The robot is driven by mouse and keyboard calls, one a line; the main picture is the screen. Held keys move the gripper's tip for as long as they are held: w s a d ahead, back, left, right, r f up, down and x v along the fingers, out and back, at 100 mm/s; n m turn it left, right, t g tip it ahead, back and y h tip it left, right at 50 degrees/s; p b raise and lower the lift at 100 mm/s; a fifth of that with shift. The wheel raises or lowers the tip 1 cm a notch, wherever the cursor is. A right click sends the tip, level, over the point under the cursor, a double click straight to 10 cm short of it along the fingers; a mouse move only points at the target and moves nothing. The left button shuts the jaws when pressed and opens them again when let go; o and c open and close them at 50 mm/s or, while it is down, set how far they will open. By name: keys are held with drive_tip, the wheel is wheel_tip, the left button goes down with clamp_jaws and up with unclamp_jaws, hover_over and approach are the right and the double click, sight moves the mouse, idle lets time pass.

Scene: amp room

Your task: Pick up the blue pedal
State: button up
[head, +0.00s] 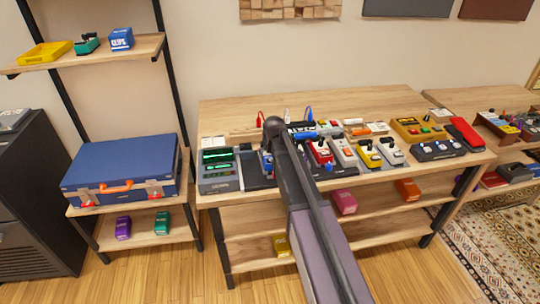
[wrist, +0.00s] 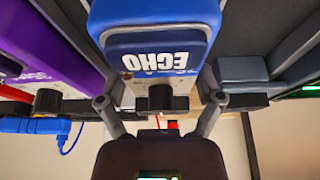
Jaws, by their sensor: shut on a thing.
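The blue pedal (wrist: 155,25), lettered ECHO, fills the top middle of the wrist view, with a black knob at its near end. My gripper (wrist: 160,100) has one finger on each side of this pedal's end and is shut on it. In the head view, my arm reaches over the pedal table and hides most of the gripper; a bit of blue (head: 266,162) shows just left of the arm. I cannot tell whether the pedal is clear of the surface below it.
A purple pedal (wrist: 50,55) with a blue cable plug (wrist: 35,126) is close on the left in the wrist view. A green-lit grey unit (head: 218,170) and several pedals crowd the table (head: 225,112). Another blue pedal (head: 121,39) stands on the upper left shelf.

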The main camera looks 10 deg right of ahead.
drive_tip(key=shift+r, duration=0.15)
wheel_tip(320, 180, up, 10)
drive_tip(key=p, duration=0.9)
drive_tip(key=shift+f+p, duration=0.2)
drive_tip(key=shift+p, duration=0.2)
drive_tip(key=shift+a, duration=0.1)
idle(0.6)
